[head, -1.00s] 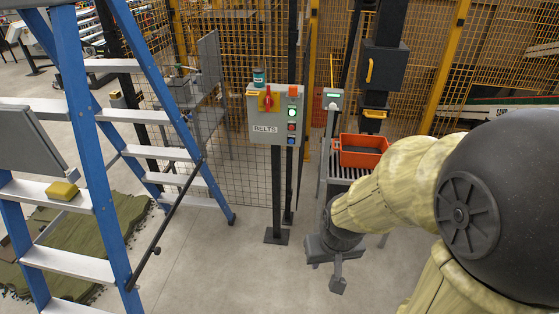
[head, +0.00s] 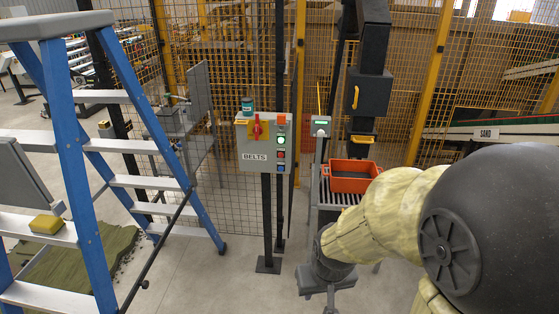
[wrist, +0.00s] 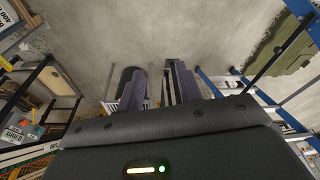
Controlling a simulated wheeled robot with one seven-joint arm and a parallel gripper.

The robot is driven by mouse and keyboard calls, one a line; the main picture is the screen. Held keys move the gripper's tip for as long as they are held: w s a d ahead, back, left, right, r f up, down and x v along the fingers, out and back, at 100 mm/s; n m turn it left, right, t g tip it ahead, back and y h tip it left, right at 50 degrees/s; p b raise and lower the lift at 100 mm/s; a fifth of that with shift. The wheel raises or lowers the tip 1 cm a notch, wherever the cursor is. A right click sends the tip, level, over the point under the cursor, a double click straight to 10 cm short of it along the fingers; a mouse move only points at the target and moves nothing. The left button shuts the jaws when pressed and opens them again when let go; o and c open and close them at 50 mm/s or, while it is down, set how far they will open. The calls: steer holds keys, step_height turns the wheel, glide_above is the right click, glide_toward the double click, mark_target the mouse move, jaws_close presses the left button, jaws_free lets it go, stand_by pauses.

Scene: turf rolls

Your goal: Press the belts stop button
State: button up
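The grey BELTS control box (head: 262,160) stands on a dark post near the middle of the head view. My gripper (head: 331,298) hangs low, to the right of and below the box, touching nothing. In the wrist view, its two fingers (wrist: 157,88) point over bare floor with a narrow empty gap between them. I cannot make out the button column in the wrist view.
A blue stepladder (head: 88,190) with a yellow sponge (head: 47,224) stands at left. A smaller grey box on a post (head: 321,126) is right of the panel. An orange bin (head: 352,177) sits on a roller table behind my arm. Mesh fencing closes the back; floor before the panel is clear.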

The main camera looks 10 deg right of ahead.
stand_by(0.3)
jaws_close()
stand_by(1.6)
